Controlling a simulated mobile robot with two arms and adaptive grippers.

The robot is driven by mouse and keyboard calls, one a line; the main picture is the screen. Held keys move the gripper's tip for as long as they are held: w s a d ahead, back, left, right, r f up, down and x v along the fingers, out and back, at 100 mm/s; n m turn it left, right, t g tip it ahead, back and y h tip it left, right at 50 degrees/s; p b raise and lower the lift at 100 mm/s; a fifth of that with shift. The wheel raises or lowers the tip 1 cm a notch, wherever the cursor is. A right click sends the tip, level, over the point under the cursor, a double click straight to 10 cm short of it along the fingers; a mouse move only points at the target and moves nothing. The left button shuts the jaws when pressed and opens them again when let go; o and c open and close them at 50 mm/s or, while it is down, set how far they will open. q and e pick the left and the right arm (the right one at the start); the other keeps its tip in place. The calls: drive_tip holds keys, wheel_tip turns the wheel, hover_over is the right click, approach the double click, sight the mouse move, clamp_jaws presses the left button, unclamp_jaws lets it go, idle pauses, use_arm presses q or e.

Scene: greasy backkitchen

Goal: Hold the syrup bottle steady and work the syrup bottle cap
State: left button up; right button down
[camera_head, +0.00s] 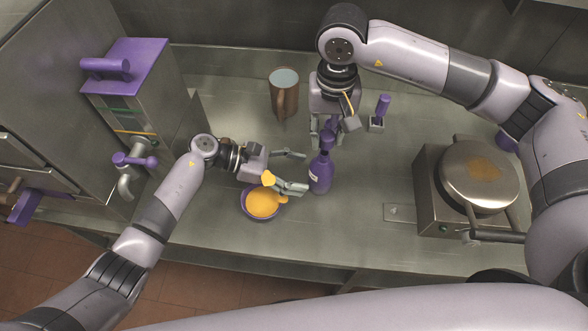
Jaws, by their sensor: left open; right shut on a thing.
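The purple syrup bottle (320,173) stands upright on the steel counter, with a pale label low on its left side. My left gripper (305,170) is open just left of the bottle, its two fingers pointing right toward it. I cannot tell whether a finger touches the bottle. My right gripper (327,140) comes down from above and is shut on the purple syrup bottle cap (328,128) at the bottle's top. The fingers partly hide the cap, so I cannot tell whether it is seated on the neck.
A purple bowl (246,209) with orange contents sits below my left gripper. A purple-handled tool (381,110) is right of my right gripper. A round-lidded waffle iron (428,190) stands right; a purple-topped dispenser (130,85) stands left.

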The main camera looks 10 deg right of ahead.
use_arm(q)
drive_tip(key=shift+w+a+f+m+y, duration=0.1)
drive_tip(key=shift+w+f+m+y, duration=0.25)
drive_tip(key=shift+f+y, duration=0.15)
drive_tip(key=shift+d+f, duration=0.1)
drive_tip(key=shift+d, duration=0.15)
drive_tip(key=shift+x, duration=3.15)
drive_tip(key=c, duration=1.6)
drive_tip(key=shift+s+a+f, duration=0.1)
drive_tip(key=shift+f, duration=0.05)
use_arm(e)
drive_tip(key=shift+f, duration=0.15)
drive_tip(key=shift+f, duration=0.95)
drive_tip(key=shift+f, duration=0.25)
